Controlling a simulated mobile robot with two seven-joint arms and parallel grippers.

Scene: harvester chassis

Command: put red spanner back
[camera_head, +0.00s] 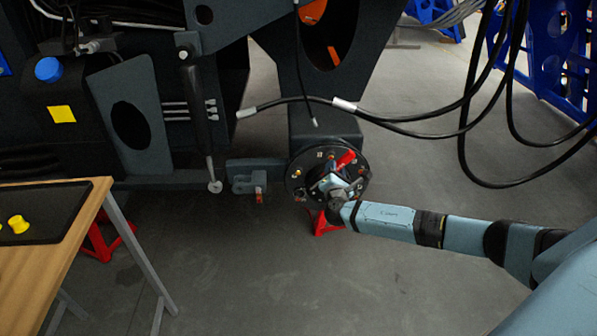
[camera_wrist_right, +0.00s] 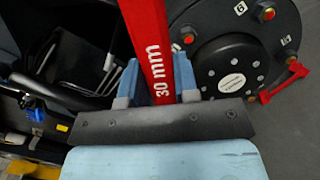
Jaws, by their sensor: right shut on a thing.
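The red spanner, marked "30 mm", (camera_wrist_right: 157,45) stands between the blue fingers of my right gripper (camera_wrist_right: 158,78) in the right wrist view, and they are shut on it. It runs up out of that view, so its far end is hidden there. In the head view my right gripper (camera_head: 337,186) is in front of the round black wheel hub (camera_head: 298,172), with a red part of the spanner (camera_head: 346,158) showing just above it. The hub also shows in the wrist view (camera_wrist_right: 207,72), right of the spanner. I cannot tell whether the spanner touches the hub. My left gripper is not in view.
A wooden table (camera_head: 75,232) with a black mat (camera_head: 62,205) and yellow pieces (camera_head: 18,224) stands at left. A red stand (camera_head: 322,224) is below the hub. Black cables (camera_head: 425,133) hang at upper right. The dark chassis (camera_head: 215,60) fills the back. Floor between table and arm is clear.

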